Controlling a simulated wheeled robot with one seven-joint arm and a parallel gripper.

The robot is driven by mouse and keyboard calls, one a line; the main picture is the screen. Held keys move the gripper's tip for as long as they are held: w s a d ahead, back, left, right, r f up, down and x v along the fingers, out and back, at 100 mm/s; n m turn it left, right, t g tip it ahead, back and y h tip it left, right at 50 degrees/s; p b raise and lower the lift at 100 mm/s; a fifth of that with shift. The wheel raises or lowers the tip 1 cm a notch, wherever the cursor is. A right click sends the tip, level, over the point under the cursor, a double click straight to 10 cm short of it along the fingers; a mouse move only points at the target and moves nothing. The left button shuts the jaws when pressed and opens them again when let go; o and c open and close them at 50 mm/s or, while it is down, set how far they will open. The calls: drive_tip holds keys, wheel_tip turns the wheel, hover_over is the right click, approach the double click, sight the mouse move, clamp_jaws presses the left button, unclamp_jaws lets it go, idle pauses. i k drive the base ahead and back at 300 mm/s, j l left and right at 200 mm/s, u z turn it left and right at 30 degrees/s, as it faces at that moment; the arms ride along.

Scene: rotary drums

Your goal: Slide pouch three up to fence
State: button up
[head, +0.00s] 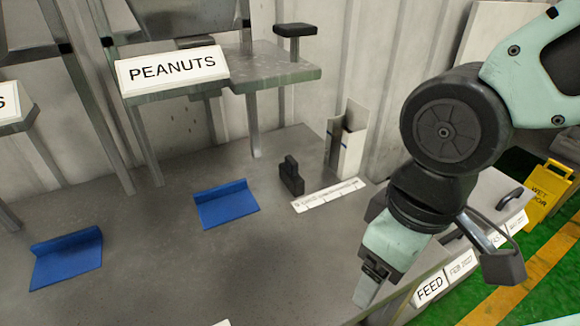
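No pouch marked three can be made out in the head view. Two blue L-shaped pieces, each a flat plate with a raised back edge, lie on the grey worktop: one in the middle (227,204) and one at the left (67,258). A black upright block (291,177) stands beside a white ruled strip (328,195). I cannot tell which of these is the fence. My gripper (367,287) hangs at the right, over the worktop's front right edge, apart from these pieces. Its fingers are seen edge-on, so their opening is hidden.
A PEANUTS sign (172,69) fronts a raised shelf (275,77) at the back. A white upright holder (346,142) stands behind the strip. A FEED label (430,290) marks the right edge. A yellow wet-floor sign (548,194) stands on the floor.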

sight(346, 134)
drive_tip(key=i+l+u, duration=0.1)
drive_tip(key=l+u, duration=0.3)
drive_tip(key=l, duration=0.5)
drive_tip(key=l+u, duration=0.35)
drive_tip(key=l, duration=0.6)
